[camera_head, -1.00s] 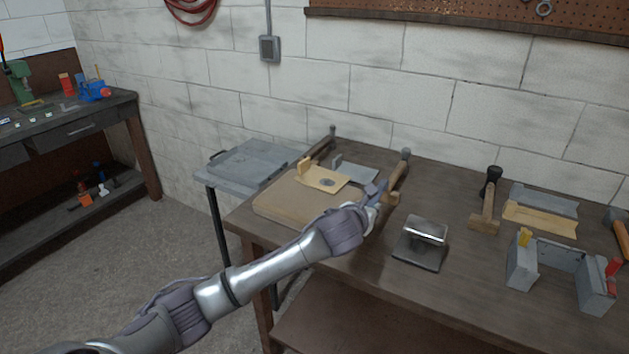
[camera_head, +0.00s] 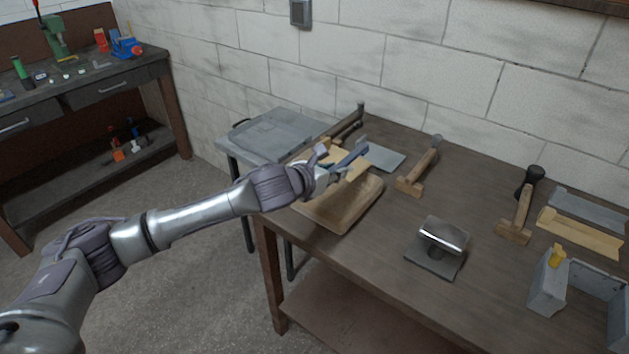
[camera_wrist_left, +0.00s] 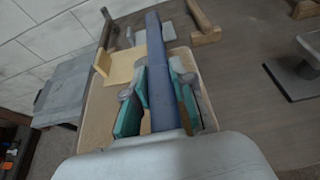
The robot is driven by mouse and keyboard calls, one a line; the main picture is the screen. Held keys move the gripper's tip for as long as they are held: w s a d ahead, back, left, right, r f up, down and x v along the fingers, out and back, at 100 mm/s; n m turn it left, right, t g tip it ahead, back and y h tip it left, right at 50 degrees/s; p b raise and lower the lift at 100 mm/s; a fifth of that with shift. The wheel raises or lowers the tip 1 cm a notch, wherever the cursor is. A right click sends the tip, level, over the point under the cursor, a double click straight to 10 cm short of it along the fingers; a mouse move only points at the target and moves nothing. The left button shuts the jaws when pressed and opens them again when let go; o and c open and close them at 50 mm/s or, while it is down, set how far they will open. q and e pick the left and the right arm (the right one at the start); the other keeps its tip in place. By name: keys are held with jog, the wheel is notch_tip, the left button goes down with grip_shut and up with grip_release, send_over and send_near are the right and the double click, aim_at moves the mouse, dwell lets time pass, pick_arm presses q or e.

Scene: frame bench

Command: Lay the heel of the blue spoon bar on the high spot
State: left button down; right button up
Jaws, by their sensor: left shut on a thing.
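My left gripper (camera_head: 330,172) is shut on the blue spoon bar (camera_head: 349,158), above the padded tan board (camera_head: 340,208) on the bench. In the left wrist view, the blue spoon bar (camera_wrist_left: 154,62) lies between the teal finger pads (camera_wrist_left: 158,100) and points away from me. The yellow panel (camera_wrist_left: 121,64) lies on the board, left of the bar; it also shows partly behind the gripper in the head view (camera_head: 334,154). The high spot is hidden from view behind the gripper and bar. I cannot tell whether the bar touches the panel. My right gripper is not in view.
A shiny steel dolly (camera_head: 441,240) stands nearer the front. Bare bench (camera_head: 385,262) lies between.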

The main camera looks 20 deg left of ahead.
pick_arm(q)
jog(key=a, duration=0.1)
jog(key=w+a+f, duration=0.1)
jog(key=a+f, duration=0.1)
jog(key=shift+w+a+p, duration=0.15)
jog(key=shift+w+p, duration=0.1)
jog(key=shift+p, duration=0.05)
jog(key=shift+w+a+f, duration=0.35)
jog(key=shift+a+f, duration=0.15)
jog(key=shift+a, duration=0.05)
notch_tip(320, 180, down, 3)
jog(key=shift+s+f+p, duration=0.1)
jog(key=shift+f+p, duration=0.05)
jog(key=shift+p, duration=0.2)
jog(key=shift+f, duration=0.45)
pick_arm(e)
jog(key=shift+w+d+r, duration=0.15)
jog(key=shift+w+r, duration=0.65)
pick_arm(q)
jog(key=c, duration=1)
grip_release()
jog(key=shift+c, duration=0.2)
jog(key=shift+o, duration=0.4)
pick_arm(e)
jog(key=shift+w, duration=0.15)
